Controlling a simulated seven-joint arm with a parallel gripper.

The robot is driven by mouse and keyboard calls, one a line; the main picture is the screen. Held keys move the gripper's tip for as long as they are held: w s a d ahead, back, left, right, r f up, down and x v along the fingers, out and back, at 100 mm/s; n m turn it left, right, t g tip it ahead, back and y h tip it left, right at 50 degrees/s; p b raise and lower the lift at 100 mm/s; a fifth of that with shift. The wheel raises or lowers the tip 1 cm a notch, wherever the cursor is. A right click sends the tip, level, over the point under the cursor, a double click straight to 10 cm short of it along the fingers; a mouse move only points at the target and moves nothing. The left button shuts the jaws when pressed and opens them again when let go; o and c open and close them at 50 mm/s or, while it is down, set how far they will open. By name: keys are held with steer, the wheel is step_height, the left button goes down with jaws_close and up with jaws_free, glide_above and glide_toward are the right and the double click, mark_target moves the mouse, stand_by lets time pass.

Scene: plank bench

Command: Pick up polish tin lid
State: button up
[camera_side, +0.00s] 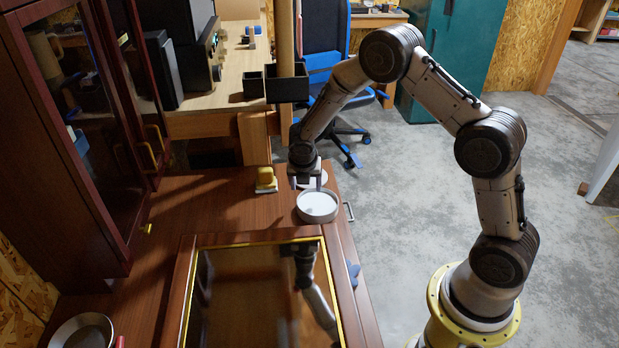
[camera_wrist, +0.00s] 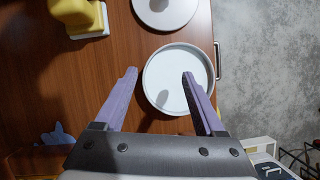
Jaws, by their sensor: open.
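A flat white disc (camera_wrist: 165,10) with a dark spot near its middle, which looks like the polish tin lid, lies on the wooden top. It is cut by the top edge of the wrist view and partly hidden behind my gripper in the side view (camera_side: 314,180). A shallow round pale dish (camera_side: 318,207) with a raised rim, which looks like the tin, lies beside it and also shows in the wrist view (camera_wrist: 172,88). My gripper (camera_side: 307,187) is open and empty, pointing down. In the wrist view (camera_wrist: 160,74), its right finger overlaps the dish and its left finger overlaps bare wood.
A yellow block-like object (camera_side: 265,180) with a pale base stands left of the dish. A framed mirror-like panel (camera_side: 260,290) lies in front. A metal bowl (camera_side: 82,331) is at the front left. A dark cabinet (camera_side: 75,130) stands left.

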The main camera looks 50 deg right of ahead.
glide_toward(324, 176)
steer(key=w, duration=0.1)
steer(key=w+a, duration=0.2)
steer(key=w, duration=0.1)
steer(key=shift+w+f, duration=0.1)
steer(key=shift+f, duration=0.05)
steer(key=x, duration=0.5)
steer(key=shift+w+d, duration=0.1)
steer(key=shift+c, duration=0.4)
jaws_close()
